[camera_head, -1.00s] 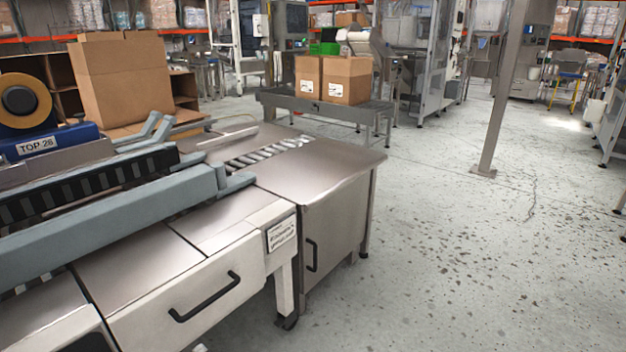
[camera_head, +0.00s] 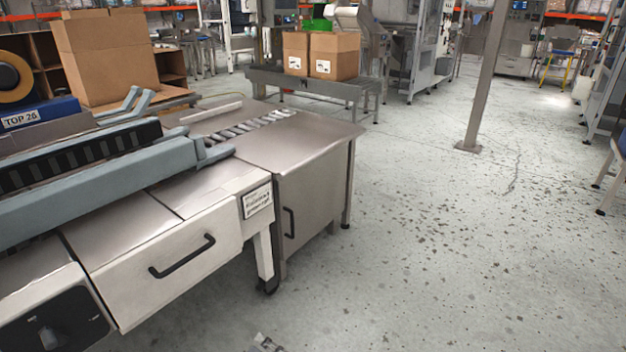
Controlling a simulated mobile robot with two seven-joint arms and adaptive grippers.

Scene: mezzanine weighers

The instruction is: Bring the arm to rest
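A small grey piece (camera_head: 265,344) shows at the bottom edge, cut off by the frame.
A steel packing machine (camera_head: 165,255) with drawer and black handle fills the left. A steel table with a cabinet (camera_head: 310,200) adjoins it. Cardboard boxes (camera_head: 333,56) stand on a conveyor (camera_head: 300,84) behind. A grey post (camera_head: 485,85) stands right of centre. The floor (camera_head: 430,260) at right is open.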

